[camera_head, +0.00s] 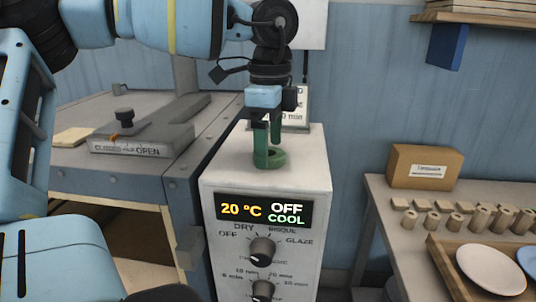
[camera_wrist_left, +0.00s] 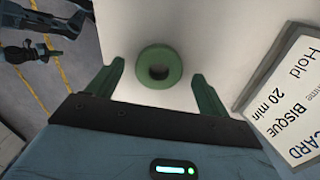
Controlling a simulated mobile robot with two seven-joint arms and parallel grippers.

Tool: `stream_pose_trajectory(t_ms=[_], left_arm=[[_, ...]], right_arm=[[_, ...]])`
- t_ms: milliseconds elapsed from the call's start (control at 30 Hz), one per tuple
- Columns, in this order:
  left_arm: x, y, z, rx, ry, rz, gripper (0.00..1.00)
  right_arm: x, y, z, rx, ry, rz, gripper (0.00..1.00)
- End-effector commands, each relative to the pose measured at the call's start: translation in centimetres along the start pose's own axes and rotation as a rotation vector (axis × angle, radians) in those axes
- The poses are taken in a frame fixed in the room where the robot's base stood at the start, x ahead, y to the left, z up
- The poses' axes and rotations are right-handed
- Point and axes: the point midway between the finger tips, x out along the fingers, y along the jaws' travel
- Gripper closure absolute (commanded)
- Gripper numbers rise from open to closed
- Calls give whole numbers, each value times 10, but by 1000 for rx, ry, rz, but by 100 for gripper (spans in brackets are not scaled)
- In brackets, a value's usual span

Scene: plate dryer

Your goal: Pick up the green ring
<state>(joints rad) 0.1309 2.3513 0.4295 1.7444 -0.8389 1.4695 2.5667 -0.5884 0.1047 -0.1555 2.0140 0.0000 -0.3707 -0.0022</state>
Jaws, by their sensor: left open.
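The green ring (camera_head: 269,158) lies flat on the pale top of the control box (camera_head: 315,160). In the left wrist view the ring (camera_wrist_left: 159,50) shows with its dark centre hole facing me. My left gripper (camera_head: 268,146) points down over the ring, with its green fingers open. In the left wrist view the open fingers (camera_wrist_left: 156,72) stand left and right of the ring, with a gap on each side. Whether the fingertips reach the ring's height is hard to tell.
A standing card (camera_head: 297,106) is close behind the ring. The box front has a display (camera_head: 264,210) and knobs (camera_head: 262,250). At left is a bench with a CLOSED/OPEN slider (camera_head: 130,140). At right, a table holds a cardboard box (camera_head: 425,167), several small cylinders and a plate tray (camera_head: 447,270).

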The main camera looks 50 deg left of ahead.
Motion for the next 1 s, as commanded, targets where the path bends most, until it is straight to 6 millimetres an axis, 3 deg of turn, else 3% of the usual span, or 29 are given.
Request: stream_pose_trajectory(t_ms=[333, 700, 1000], left_arm=[[10, 0, 0, 0, 0, 0, 21], [10, 0, 0, 0, 0, 0, 68], [5, 0, 0, 0, -1, -2, 69]], right_arm=[[-1, 0, 1, 0, -1, 0, 100], [-1, 0, 1, 0, -3, 0, 100], [-1, 0, 2, 0, -4, 0, 100]])
